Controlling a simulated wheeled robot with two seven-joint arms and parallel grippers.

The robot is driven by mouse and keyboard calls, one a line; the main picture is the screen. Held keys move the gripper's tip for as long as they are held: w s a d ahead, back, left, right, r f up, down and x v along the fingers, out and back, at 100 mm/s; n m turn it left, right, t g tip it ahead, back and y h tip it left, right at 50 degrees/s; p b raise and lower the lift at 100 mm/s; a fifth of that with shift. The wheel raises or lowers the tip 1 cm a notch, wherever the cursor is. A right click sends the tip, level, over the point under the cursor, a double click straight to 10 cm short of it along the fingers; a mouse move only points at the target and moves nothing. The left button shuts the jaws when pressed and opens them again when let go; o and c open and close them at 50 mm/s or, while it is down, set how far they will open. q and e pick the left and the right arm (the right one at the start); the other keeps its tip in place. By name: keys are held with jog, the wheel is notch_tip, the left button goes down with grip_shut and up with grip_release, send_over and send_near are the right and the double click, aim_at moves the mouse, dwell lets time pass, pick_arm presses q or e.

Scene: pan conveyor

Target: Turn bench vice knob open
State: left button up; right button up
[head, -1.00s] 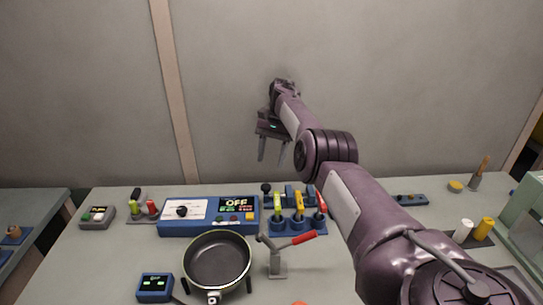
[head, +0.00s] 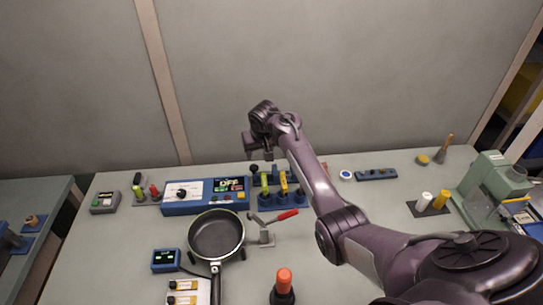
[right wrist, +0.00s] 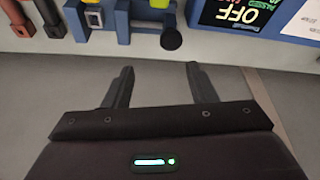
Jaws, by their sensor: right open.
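The blue bench vice (head: 291,171) stands at the back of the table, behind a row of colored-handled tools and partly hidden by my right arm. Its black round knob (head: 254,169) sticks out at its left end. The knob also shows in the right wrist view (right wrist: 171,39), beside blue vice parts. My right gripper (head: 262,155) is open and empty, just above and behind the knob in the head view. In the right wrist view its two fingers (right wrist: 160,70) are spread apart, with the knob beyond the tips and not between them. My left gripper is out of view.
A blue box with an OFF display (head: 205,208) stands left of the vice. A black pan (head: 216,236) and a red-handled toggle clamp (head: 265,237) lie in front. A green machine (head: 490,187) stands at the right. The wall is close behind.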

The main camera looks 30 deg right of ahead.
aim_at(254, 167)
jog(key=shift+n+t, duration=0.3)
jog(key=shift+n, duration=0.1)
jog(key=f, duration=0.2)
jog(key=w+f, duration=0.1)
jog(key=f, duration=0.1)
jog(key=w+a+f, duration=0.1)
jog(key=f, duration=0.2)
jog(key=shift+s, duration=0.1)
jog(key=c, duration=1)
jog(key=shift+o, duration=0.2)
jog(key=shift+n+y, duration=0.5)
jog(key=shift+n, duration=0.3)
jog(key=o, duration=1)
jog(key=shift+c, duration=0.2)
